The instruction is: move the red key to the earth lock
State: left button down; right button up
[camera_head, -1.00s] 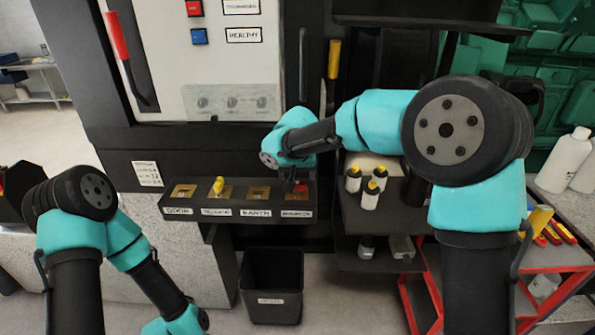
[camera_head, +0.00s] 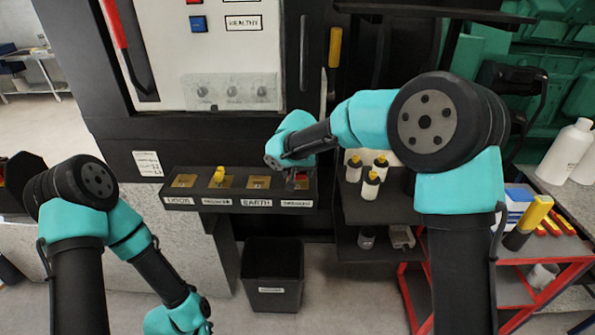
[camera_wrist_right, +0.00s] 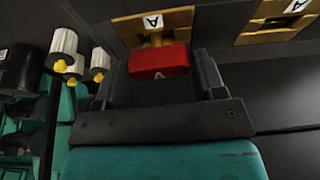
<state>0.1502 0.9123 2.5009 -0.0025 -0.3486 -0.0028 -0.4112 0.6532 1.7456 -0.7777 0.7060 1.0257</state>
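The red key (camera_head: 302,183) sits in the rightmost lock of the black lock box on the cabinet front. In the right wrist view the red key (camera_wrist_right: 158,62) stands in a brass lock plate marked A. My right gripper (camera_wrist_right: 162,78) has its fingers on either side of the key, with narrow gaps showing; in the head view the gripper (camera_head: 299,172) is over that lock, partly hidden by my wrist. The earth lock (camera_head: 258,183), third from the left above the EARTH label, is empty; its brass plate (camera_wrist_right: 272,22) also shows in the wrist view.
A yellow key (camera_head: 219,175) stands in the second lock. The leftmost lock (camera_head: 184,181) is empty. A black bin (camera_head: 272,284) is below the box.

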jog(key=c, duration=0.5)
jog(key=shift+r, duration=2.55)
jog(key=shift+c, duration=0.3)
jog(key=shift+a, duration=0.15)
jog(key=w+a, duration=0.1)
jog(key=a, duration=1)
jog(key=shift+w+a, duration=0.2)
jog(key=shift+a, duration=0.15)
jog(key=shift+f, duration=0.2)
jog(key=shift+f, duration=0.85)
jog(key=shift+f, duration=1.55)
